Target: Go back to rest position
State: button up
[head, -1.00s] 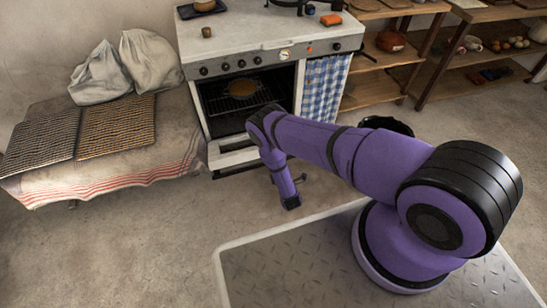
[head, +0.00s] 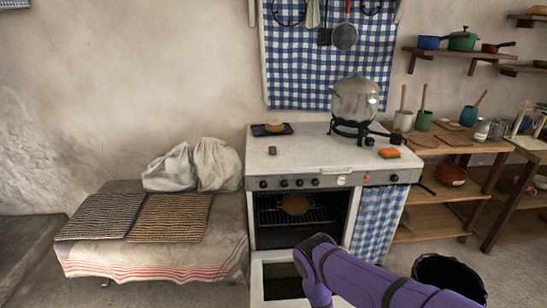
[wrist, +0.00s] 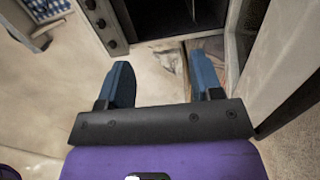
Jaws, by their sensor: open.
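My gripper (wrist: 160,85) shows in the wrist view with its two blue fingers wide apart and nothing between them. In the head view my purple arm reaches up from the lower right, and its bent end is in front of the stove (head: 330,160). The gripper itself is below the head view's lower edge. The lowered oven door (head: 282,282) is partly hidden by the arm.
A cloth-covered bench (head: 150,262) with two woven mats and white sacks (head: 215,165) stands left of the stove. A black bin (head: 448,278) is at the lower right, near my arm. Wooden shelves (head: 440,215) stand at the right. A pot (head: 355,100) sits on the stove.

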jog(key=w+a+r+m+g+h, duration=0.1)
jog(key=w+r+m+g, duration=0.15)
jog(key=w+r, duration=0.85)
jog(key=w+a+r+m+g, duration=0.15)
jog(key=w+r+m, duration=0.25)
jog(key=w+r, duration=0.6)
notch_tip(320, 180, up, 30)
jog(key=s+d+m+g, duration=0.1)
jog(key=m+g, duration=0.1)
jog(key=m, duration=0.2)
jog(key=s+d+r+m+g+y, duration=0.1)
jog(key=s+d+r+m+g, duration=0.1)
jog(key=s+r, duration=0.85)
jog(key=s+d+r+m+g+y, duration=0.1)
jog(key=s+d+r+m, duration=0.15)
jog(key=s+r, duration=0.85)
jog(key=s+d+r+m+g, duration=0.1)
jog(key=s+d+r+g, duration=0.1)
jog(key=s, duration=1.2)
jog(key=s+d+r+m+g+h, duration=0.1)
jog(key=s+r, duration=0.3)
jog(key=s, duration=1)
jog(key=shift+s+d+m+g, duration=0.35)
jog(key=shift+d+m+g, duration=0.05)
jog(key=shift+d, duration=0.1)
